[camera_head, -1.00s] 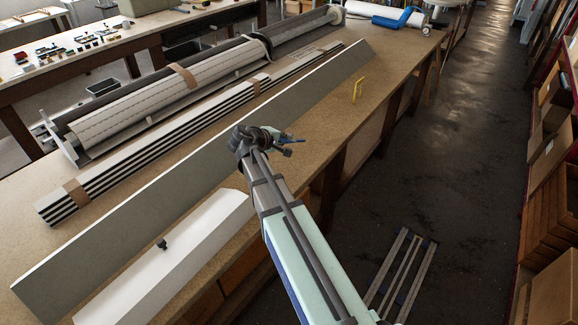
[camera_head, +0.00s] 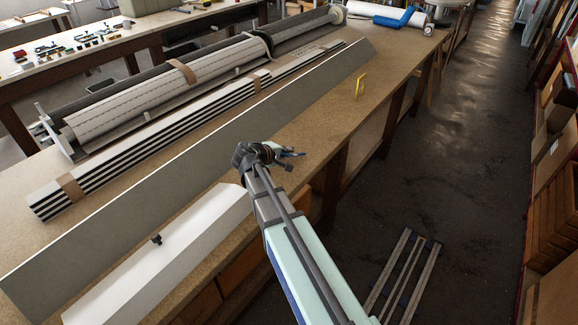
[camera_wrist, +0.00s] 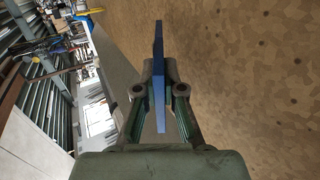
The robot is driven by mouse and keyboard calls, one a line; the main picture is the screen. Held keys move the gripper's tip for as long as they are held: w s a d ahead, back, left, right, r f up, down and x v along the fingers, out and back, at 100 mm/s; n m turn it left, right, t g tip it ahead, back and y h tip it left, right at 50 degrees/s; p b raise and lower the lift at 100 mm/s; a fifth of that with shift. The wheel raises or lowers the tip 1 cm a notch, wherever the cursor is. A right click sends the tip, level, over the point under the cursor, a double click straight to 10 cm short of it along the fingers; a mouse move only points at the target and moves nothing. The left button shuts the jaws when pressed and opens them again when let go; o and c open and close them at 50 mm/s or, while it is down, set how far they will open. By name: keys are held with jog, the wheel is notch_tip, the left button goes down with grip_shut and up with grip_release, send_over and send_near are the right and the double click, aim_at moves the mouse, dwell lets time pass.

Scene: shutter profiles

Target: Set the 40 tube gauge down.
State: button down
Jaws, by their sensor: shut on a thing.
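My gripper (camera_wrist: 161,92) is shut on a thin blue flat piece, which I take to be the 40 tube gauge (camera_wrist: 159,62). In the wrist view it stands edge-on between the fingertips and sticks out past them. In the head view, my gripper (camera_head: 284,158) is beside the long grey board, near the bench's front edge, with a small bit of the blue gauge (camera_head: 291,153) showing. Any marking on it cannot be read. The chipboard bench top (camera_head: 318,118) lies beyond the gripper; I cannot tell the gap between it and the gauge.
A yellow gauge (camera_head: 360,86) stands farther along the bench. The long grey board (camera_head: 190,160) stands on edge to the left. A white box profile (camera_head: 160,265) lies nearer, and striped profiles (camera_head: 150,128) lie behind. Bare bench shows between my gripper and the yellow gauge.

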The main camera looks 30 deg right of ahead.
jog(key=shift+f, duration=0.35)
jog(key=c, duration=1.5)
grip_release()
jog(key=shift+o, duration=0.2)
jog(key=shift+p+v, duration=0.55)
jog(key=shift+v, duration=3.45)
